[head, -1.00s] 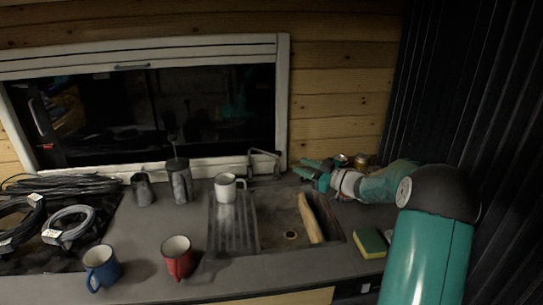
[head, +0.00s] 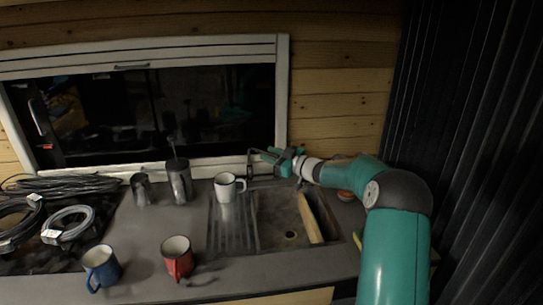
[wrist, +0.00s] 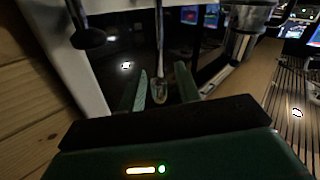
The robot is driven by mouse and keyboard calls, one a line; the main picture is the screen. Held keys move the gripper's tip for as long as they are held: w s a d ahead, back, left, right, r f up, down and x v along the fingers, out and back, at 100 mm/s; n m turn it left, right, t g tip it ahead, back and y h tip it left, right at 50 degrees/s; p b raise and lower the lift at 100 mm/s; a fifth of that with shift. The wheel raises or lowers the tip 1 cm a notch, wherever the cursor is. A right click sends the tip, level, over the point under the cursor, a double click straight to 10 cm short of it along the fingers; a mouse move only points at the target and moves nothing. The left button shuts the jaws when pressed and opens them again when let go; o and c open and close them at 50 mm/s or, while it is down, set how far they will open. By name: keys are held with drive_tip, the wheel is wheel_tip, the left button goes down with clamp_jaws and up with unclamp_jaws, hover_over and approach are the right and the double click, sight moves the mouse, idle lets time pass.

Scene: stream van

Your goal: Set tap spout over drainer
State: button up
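The metal tap (head: 250,166) stands behind the sink, below the window's right corner. The ribbed drainer (head: 232,234) lies left of the sink basin (head: 270,232); its slats also show at the right of the wrist view (wrist: 292,92). My gripper (head: 268,154) is at the tap, reaching in from the right and partly covering it. In the wrist view my gripper (wrist: 160,90) has its two fingers apart, with a slim upright metal part, seemingly of the tap (wrist: 160,50), between them. I cannot tell whether they touch it.
A dark canister (head: 179,182) and a jug (head: 141,188) stand further left. A red mug (head: 177,259) and a blue mug (head: 100,268) are in front. A wooden board (head: 309,218) leans in the basin.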

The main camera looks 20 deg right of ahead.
clamp_jaws()
